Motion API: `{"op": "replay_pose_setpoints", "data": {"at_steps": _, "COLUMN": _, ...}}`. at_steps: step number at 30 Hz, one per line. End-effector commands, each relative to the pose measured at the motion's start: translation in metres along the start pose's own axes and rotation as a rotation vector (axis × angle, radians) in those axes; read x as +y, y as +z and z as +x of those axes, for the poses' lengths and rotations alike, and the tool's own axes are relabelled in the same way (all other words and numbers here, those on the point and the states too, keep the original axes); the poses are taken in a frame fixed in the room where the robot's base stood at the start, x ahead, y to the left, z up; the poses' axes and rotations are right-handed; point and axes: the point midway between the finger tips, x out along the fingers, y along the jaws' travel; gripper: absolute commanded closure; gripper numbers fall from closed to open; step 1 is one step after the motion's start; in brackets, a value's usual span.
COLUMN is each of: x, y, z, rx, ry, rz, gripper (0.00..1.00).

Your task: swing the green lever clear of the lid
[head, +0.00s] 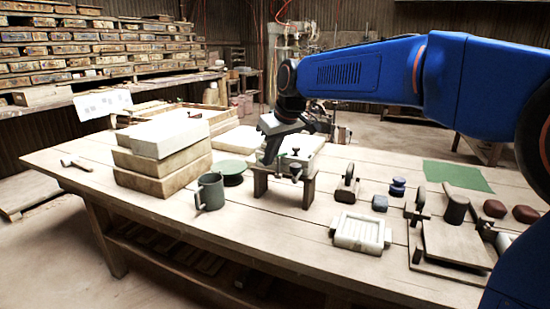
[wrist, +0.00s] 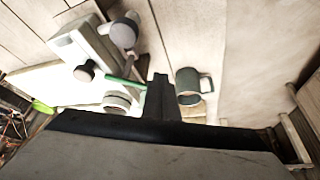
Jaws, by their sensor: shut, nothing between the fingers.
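The green lever (wrist: 122,80) shows in the wrist view as a thin green rod, with a dark round knob near its left end. Its right end lies close to my gripper (wrist: 160,92), whose fingers are together and empty. I cannot tell whether they touch the lever. In the head view my gripper (head: 292,160) points down over a dark wooden stand (head: 285,185), with a pale slab (head: 308,145) behind it. My gripper and wrist hide much of this spot. I cannot tell which pale part is the lid or how the lever lies over it.
A grey-green mug (head: 208,191) and a stack of pale blocks (head: 160,155) stand left of my gripper. A wooden hand tool (head: 347,185), a white tray (head: 360,232) and a board with a brown plate (head: 455,243) lie to the right.

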Motion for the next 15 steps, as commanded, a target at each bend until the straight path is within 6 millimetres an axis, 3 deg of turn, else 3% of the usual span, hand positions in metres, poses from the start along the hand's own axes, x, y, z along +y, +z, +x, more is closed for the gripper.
{"op": "replay_pose_setpoints", "data": {"at_steps": 15, "x": -0.007, "y": -0.028, "z": 0.014, "rx": 0.0, "ry": 0.211, "rz": 0.422, "gripper": 1.0}}
